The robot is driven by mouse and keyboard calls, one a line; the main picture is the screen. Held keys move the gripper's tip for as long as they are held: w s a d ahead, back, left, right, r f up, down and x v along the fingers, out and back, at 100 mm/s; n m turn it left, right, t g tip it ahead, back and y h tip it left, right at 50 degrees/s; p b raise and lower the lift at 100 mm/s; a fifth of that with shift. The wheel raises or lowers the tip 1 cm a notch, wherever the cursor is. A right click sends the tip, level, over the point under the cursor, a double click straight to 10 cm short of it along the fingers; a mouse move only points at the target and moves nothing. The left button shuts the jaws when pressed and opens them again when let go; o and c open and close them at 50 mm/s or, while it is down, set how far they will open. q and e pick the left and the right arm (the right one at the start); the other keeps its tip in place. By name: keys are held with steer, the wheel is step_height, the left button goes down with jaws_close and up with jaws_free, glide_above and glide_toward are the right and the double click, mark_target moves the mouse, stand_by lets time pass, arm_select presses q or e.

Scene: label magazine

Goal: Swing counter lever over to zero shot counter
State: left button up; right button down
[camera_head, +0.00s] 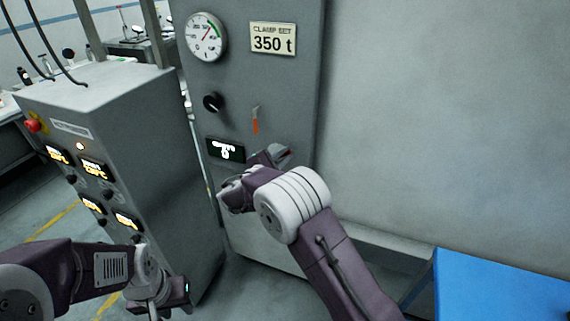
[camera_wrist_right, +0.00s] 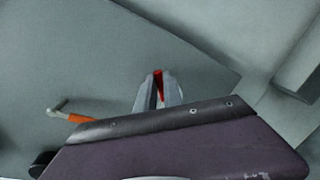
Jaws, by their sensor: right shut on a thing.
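My right gripper (camera_head: 278,154) is at the front of the grey press cabinet, right of the counter display (camera_head: 225,150). In the right wrist view, its fingers (camera_wrist_right: 158,90) are shut on a red lever handle (camera_wrist_right: 158,82), with red showing between the tips. A bit of red handle also shows in the head view (camera_head: 287,152); its pivot is hidden by my gripper. The display's digit looks like 0, but it is small. A separate orange-handled lever (camera_head: 255,122) hangs above, also visible in the right wrist view (camera_wrist_right: 78,118). My left gripper (camera_head: 174,294) is low at left, away from the cabinet.
The cabinet carries a round gauge (camera_head: 206,37), a "CLAMP SET 350 t" sign (camera_head: 273,39) and a black knob (camera_head: 213,102). A control console (camera_head: 165,110) with lit displays stands at left. A blue surface (camera_head: 490,290) is at lower right.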

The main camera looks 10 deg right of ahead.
steer(key=shift+s+d+f+m+b, duration=0.1)
steer(key=shift+d+f+m+b, duration=0.1)
steer(key=shift+m+b, duration=0.3)
steer(key=c, duration=1.5)
jaws_free()
steer(key=b+v, duration=0.1)
steer(key=v, duration=0.8)
steer(key=shift+a, duration=0.1)
